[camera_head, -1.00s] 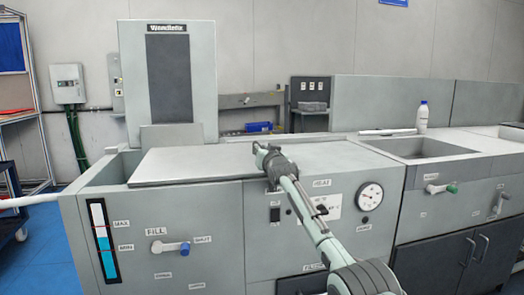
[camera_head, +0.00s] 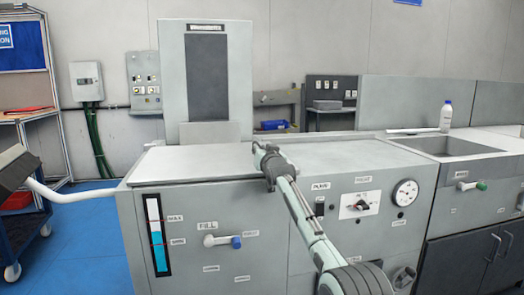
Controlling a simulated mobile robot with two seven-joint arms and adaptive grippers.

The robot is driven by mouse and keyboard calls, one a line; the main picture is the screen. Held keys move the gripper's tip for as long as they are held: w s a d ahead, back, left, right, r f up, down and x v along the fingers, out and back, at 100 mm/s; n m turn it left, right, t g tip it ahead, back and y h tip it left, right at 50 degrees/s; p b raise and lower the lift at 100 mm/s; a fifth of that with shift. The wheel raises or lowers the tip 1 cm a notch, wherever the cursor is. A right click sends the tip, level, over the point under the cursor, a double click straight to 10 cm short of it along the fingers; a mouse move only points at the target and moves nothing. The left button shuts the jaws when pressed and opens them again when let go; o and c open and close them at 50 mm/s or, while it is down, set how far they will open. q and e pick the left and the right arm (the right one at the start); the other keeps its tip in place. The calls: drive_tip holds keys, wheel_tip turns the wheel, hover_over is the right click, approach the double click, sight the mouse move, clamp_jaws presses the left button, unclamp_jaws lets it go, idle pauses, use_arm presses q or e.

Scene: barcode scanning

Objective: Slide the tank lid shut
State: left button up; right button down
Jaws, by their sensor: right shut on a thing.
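The tank (camera_head: 130,230) is a grey cabinet with a level gauge and a fill valve on its front. Its flat grey lid (camera_head: 185,165) lies on top and reaches close to the tank's left end; I see no clear opening there. My right gripper (camera_head: 262,152) is at the lid's right part, low on the top surface, shut on the lid. The exact spot it grips is hidden by the fingers. My left gripper is not in view.
A tall grey panel (camera_head: 207,80) stands behind the lid. A white pipe (camera_head: 75,196) and a blue cart (camera_head: 25,235) are at the left.

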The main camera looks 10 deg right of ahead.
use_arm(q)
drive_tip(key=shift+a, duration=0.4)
use_arm(e)
drive_tip(key=shift+a, duration=0.55)
drive_tip(key=c, duration=1.5)
unclamp_jaws()
drive_tip(key=shift+a, duration=0.25)
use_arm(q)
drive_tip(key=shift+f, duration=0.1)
use_arm(e)
drive_tip(key=shift+d, duration=0.1)
drive_tip(key=shift+s+d, duration=0.2)
drive_tip(key=shift+s, duration=0.5)
drive_tip(key=s, duration=1)
drive_tip(key=shift+s, duration=0.35)
